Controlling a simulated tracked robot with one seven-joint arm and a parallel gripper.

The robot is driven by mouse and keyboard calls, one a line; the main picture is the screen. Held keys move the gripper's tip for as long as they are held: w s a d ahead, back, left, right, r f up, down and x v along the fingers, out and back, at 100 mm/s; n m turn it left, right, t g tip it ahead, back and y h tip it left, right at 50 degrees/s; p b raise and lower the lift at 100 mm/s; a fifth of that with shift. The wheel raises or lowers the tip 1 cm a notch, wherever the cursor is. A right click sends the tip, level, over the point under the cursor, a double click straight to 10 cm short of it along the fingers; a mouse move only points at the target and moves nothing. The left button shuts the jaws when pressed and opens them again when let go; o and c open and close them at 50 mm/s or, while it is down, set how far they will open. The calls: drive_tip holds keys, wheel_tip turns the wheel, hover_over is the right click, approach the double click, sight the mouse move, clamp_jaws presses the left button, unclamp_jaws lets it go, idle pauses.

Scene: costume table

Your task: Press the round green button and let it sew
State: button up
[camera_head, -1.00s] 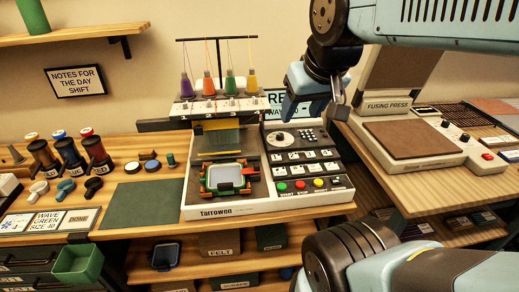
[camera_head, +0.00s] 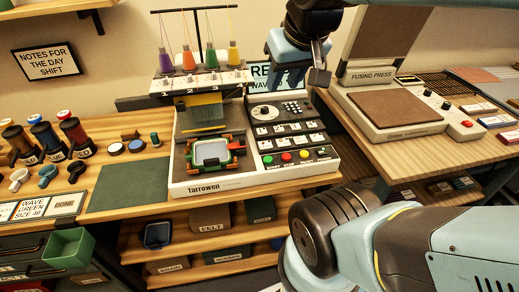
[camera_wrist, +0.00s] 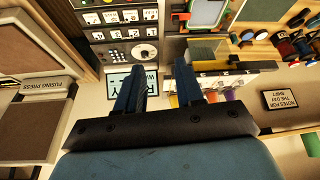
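The round green button (camera_head: 268,159) is at the left end of the bottom button row on the sewing machine (camera_head: 225,184), above the word START. A red button (camera_head: 286,157) and a yellow button (camera_head: 304,155) sit to its right. An embroidery hoop (camera_head: 211,152) is mounted on the machine, holding pale cloth. My gripper (camera_head: 294,80) is in front of the wall sign, above the machine's control panel and apart from the green button. In the wrist view my gripper (camera_wrist: 162,85) has its two fingers spread, with nothing between them.
Thread cones (camera_head: 209,56) stand on top of the machine at left. The fusing press (camera_head: 396,108) stands on the table to the right. A green mat (camera_head: 130,185) and thread spools (camera_head: 72,136) are at left. A green bin (camera_head: 70,249) is below.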

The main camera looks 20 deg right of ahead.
clamp_jaws()
idle(1.4)
